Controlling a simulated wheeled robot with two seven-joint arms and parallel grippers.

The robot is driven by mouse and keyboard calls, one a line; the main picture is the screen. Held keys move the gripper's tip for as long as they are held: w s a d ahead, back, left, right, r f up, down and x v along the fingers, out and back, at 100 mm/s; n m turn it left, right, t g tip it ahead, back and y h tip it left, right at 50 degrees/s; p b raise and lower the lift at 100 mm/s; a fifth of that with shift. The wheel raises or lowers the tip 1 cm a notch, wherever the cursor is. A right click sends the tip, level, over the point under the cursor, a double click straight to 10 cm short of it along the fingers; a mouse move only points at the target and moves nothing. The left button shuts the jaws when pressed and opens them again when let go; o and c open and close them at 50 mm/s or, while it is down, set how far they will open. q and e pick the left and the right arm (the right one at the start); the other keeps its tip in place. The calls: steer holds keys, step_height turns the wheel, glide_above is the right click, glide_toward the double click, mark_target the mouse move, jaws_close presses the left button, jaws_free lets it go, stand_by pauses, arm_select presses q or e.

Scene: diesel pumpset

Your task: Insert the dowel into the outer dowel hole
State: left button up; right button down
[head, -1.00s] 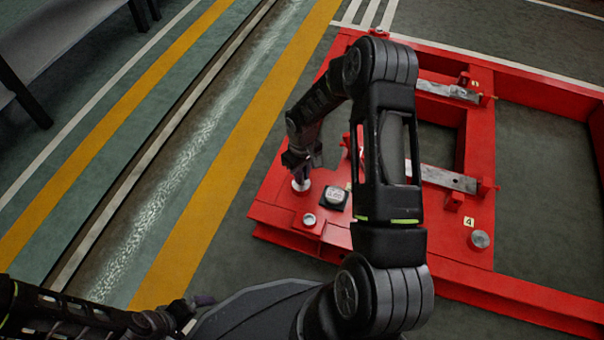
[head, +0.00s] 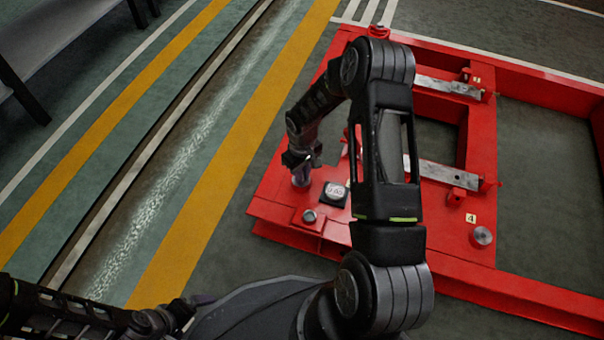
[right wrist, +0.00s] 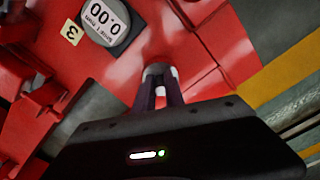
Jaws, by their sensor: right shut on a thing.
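My right gripper (head: 300,165) points down over the near left corner of the red base frame (head: 275,208). In the right wrist view the dowel (right wrist: 158,72) shows as a grey end at the tips of the dark fingers (right wrist: 161,93). The outer dowel hole cannot be made out; the fingers and dowel cover that spot, and I cannot tell whether the dowel is in it. My left gripper (head: 183,312) is at the lower left, partly seen, its jaws unclear.
A round gauge reading 0.00 (right wrist: 104,20) sits beside the dowel, near a tag marked 3 (right wrist: 71,32). A small red block with a metal pin (head: 310,215) stands nearer to me. A metal stud (head: 482,236) is at the right. Open floor lies left of the frame.

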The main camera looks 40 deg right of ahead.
steer(key=c, duration=1.3)
jaws_free()
steer(key=shift+c, duration=0.2)
step_height(320, 180, up, 8)
steer(key=p, duration=0.3)
steer(key=shift+f, duration=0.1)
